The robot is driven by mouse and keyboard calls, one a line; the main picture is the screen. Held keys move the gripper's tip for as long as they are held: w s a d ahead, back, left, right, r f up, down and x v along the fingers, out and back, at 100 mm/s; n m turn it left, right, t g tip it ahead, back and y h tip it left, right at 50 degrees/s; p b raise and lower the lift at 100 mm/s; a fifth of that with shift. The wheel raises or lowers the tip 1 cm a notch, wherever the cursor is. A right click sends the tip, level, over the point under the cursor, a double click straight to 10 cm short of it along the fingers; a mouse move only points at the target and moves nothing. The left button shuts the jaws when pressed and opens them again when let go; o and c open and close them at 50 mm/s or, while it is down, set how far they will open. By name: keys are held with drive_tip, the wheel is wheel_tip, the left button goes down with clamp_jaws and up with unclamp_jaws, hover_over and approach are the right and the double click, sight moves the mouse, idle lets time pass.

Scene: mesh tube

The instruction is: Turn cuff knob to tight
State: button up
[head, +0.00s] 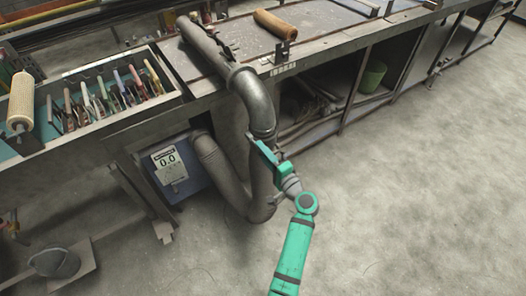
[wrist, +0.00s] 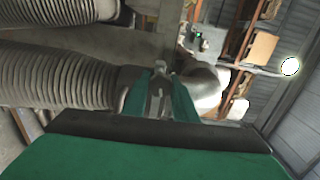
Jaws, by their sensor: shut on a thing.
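A small grey knob (wrist: 161,68) shows between the green fingers of my gripper (wrist: 160,92) in the wrist view. The gripper is shut on it. The knob sits by a dark cuff band (wrist: 126,84) where a ribbed hose (wrist: 60,76) meets a smooth pale pipe (wrist: 205,92). In the head view my gripper (head: 256,143) is at the grey tube, just below its elbow (head: 258,102). The gripper covers the knob there. I cannot read any tight mark.
A box with a display reading 0.0 (head: 168,162) stands under the bench (head: 330,45). A tool tray (head: 168,98) and a roller (head: 21,100) are at the left. A green bin (head: 372,76) is under the bench. The floor (head: 430,180) at the right is clear.

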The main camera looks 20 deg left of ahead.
drive_tip(key=m, duration=0.3)
drive_tip(key=r+m, duration=0.1)
drive_tip(key=shift+a, duration=0.25)
drive_tip(key=shift+m, duration=1.1)
drive_tip(key=m, duration=0.3)
drive_tip(key=shift+m, duration=0.3)
drive_tip(key=m, duration=0.5)
drive_tip(key=shift+m, duration=2.8)
drive_tip(key=o, duration=0.9)
drive_tip(key=shift+o, duration=0.7)
drive_tip(key=shift+d+f, duration=0.1)
drive_tip(key=shift+f, duration=0.1)
